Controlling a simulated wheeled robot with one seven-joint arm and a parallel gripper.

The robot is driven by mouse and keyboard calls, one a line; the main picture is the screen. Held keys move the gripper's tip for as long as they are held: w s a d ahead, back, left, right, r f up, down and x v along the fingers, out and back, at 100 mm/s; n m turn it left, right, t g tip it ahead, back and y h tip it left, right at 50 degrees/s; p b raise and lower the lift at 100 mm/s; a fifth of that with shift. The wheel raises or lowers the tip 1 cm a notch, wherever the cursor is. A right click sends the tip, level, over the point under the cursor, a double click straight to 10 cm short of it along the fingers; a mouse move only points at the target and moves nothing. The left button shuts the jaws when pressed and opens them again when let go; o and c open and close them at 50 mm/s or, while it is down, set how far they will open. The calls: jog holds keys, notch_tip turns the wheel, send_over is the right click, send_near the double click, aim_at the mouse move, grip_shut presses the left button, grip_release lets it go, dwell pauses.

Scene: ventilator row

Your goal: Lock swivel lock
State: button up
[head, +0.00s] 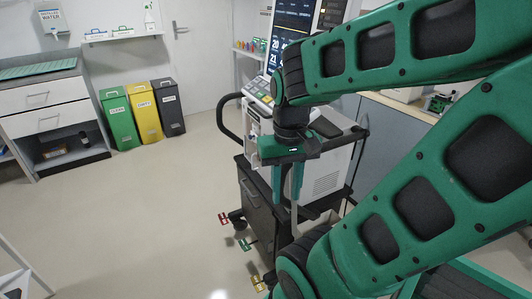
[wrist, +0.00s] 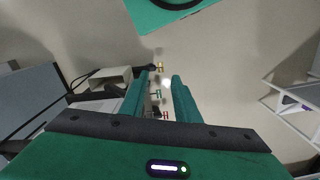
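Three small coloured tabs stick out low at the base of the ventilator cart: a red one (head: 224,218), a green one (head: 245,243) and a yellow one (head: 257,282). Their labels are too small to read, so I cannot tell which is the swivel lock. My gripper (head: 287,198) points down beside the cart (head: 262,208), well above the tabs. In the wrist view my gripper (wrist: 160,76) is open and empty. The yellow tab (wrist: 159,66), green tab (wrist: 156,93) and red tab (wrist: 165,115) show in the gap between its fingers, farther down.
The ventilator screen (head: 292,28) and a black push handle (head: 228,118) are above the cart. Green (head: 121,122), yellow (head: 146,114) and dark (head: 168,106) bins stand by the back wall beside a drawer cabinet (head: 50,108). The floor left of the cart is clear.

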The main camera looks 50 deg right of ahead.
jog(key=shift+a, duration=0.1)
jog(key=w+a+f+n+t+h, duration=0.1)
jog(key=w+a+f, duration=0.15)
jog(key=w, duration=0.65)
jog(key=w+a+f+n+t+h, duration=0.1)
jog(key=w+a, duration=0.2)
jog(key=w, duration=0.6)
jog(key=w+d+f+m+g+h, duration=0.2)
jog(key=d+f+m+g+h, duration=0.2)
jog(key=d+f+m+h, duration=0.5)
jog(key=d+r+m+g+h, duration=0.1)
jog(key=d+r+m+h, duration=0.1)
jog(key=d, duration=0.6)
jog(key=d+r+m+g+h, duration=0.2)
jog(key=d+m, duration=0.4)
jog(key=d, duration=0.3)
jog(key=shift+s+r+h, duration=0.3)
jog(key=shift+r+h, duration=0.4)
jog(key=shift+h, duration=0.5)
